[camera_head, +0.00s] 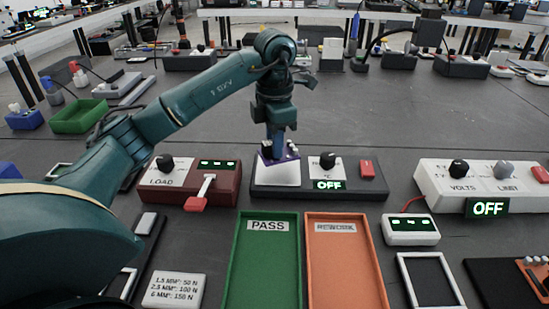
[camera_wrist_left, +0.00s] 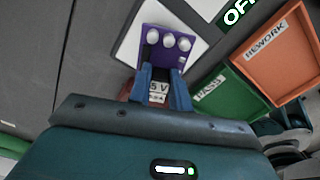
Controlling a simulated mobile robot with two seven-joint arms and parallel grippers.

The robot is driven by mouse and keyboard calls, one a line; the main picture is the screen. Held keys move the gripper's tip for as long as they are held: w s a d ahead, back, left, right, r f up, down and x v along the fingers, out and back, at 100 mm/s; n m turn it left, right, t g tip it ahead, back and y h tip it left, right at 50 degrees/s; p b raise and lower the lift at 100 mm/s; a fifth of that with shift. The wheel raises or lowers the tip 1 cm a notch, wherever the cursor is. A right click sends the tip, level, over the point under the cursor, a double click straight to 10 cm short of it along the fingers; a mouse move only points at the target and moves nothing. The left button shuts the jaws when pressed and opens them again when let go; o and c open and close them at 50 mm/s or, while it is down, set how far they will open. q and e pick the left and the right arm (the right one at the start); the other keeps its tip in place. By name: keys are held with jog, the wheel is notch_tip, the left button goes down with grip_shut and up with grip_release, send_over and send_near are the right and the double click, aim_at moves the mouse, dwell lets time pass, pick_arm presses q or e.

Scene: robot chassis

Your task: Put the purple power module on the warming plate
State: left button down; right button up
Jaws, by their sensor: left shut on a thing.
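The purple power module (camera_head: 265,158) is between the fingers of my left gripper (camera_head: 278,147), over the white square warming plate (camera_head: 280,175). The plate is on the left of a dark unit (camera_head: 345,188) with a knob and a green OFF display. In the left wrist view the module (camera_wrist_left: 167,42) shows a purple face with several pale round studs and a "5 V" label. My left gripper (camera_wrist_left: 162,80) is shut on its labelled end. The white plate (camera_wrist_left: 128,45) shows behind the module. I cannot tell whether module and plate touch. My right gripper is not in view.
A dark red LOAD unit (camera_head: 222,183) with a red-tipped lever stands left of the warming unit. Green PASS (camera_head: 264,262) and orange REWORK (camera_head: 345,262) trays lie in front. A white VOLTS/LIMIT supply (camera_head: 440,180) stands right. The bench behind is mostly clear.

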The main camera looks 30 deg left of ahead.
pick_arm(q)
jog(key=shift+f, duration=1.65)
jog(key=shift+f+b, duration=0.2)
jog(key=shift+b, duration=0.1)
jog(key=c, duration=1.3)
grip_release()
